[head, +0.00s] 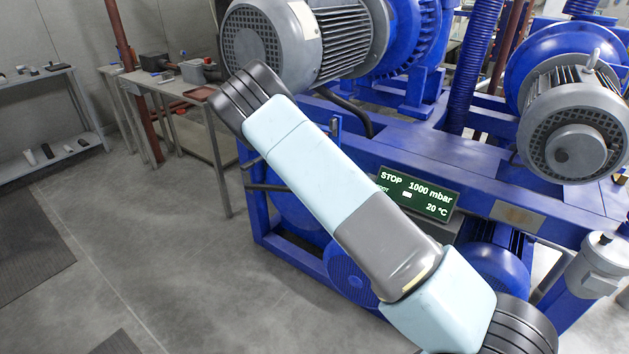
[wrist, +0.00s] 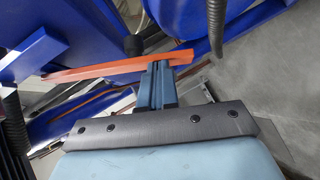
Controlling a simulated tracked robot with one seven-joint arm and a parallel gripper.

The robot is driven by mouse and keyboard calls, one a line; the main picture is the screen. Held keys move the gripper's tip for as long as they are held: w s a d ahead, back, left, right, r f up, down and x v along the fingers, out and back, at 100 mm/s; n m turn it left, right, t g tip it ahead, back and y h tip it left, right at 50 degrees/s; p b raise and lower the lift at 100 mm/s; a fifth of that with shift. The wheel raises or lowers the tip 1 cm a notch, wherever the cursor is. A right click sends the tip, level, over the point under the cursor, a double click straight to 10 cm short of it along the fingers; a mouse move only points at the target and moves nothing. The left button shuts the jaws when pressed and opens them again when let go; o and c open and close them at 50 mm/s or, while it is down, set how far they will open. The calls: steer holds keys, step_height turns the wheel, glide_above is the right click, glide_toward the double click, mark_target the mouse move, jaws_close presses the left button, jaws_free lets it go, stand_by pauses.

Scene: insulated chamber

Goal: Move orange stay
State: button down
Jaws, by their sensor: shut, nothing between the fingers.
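The orange stay (wrist: 110,69) shows in the wrist view as a long, thin orange bar. It runs from the left to just past my fingertips, rising slightly to the right, against blue machine parts. My gripper (wrist: 160,67) is shut, its blue-grey fingers close together with nothing between them. The fingertips overlap the right part of the stay in the picture; I cannot tell whether they touch it. In the head view I cannot make out the stay, and my gripper does not show; my arm crosses the middle.
A blue machine frame (head: 480,165) with grey motors (head: 575,118) fills the right. A display (head: 418,193) reads STOP, 1000 mbar, 20 °C. In the wrist view, a dark round knob (wrist: 133,46) and a ribbed hose (wrist: 216,25) are near the stay.

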steer(key=shift+w+d+f, duration=0.1)
steer(key=shift+w, duration=0.05)
stand_by(0.5)
steer(key=a+r+v, duration=0.1)
steer(key=a+v, duration=0.1)
steer(key=v, duration=1.1)
steer(key=s+d+r+m+g+h, duration=0.1)
steer(key=s+d+r+m+g, duration=0.35)
steer(key=r, duration=0.65)
steer(key=s+d+r+m+g, duration=0.2)
steer(key=s+d+r+m, duration=0.3)
steer(key=d+r+m, duration=0.45)
steer(key=s+d+r+m+g, duration=0.1)
steer(key=s+r, duration=0.3)
steer(key=s, duration=0.5)
steer(key=s+d+r+h, duration=0.1)
steer(key=s+d+r, duration=0.1)
steer(key=s+r, duration=0.3)
steer(key=s+d+r+m+g, duration=0.1)
steer(key=s+r, duration=0.4)
steer(key=s, duration=0.7)
steer(key=shift+s+d+r+m+g, duration=0.25)
steer(key=shift+s+d+m+g, duration=0.1)
steer(key=shift+d, duration=0.25)
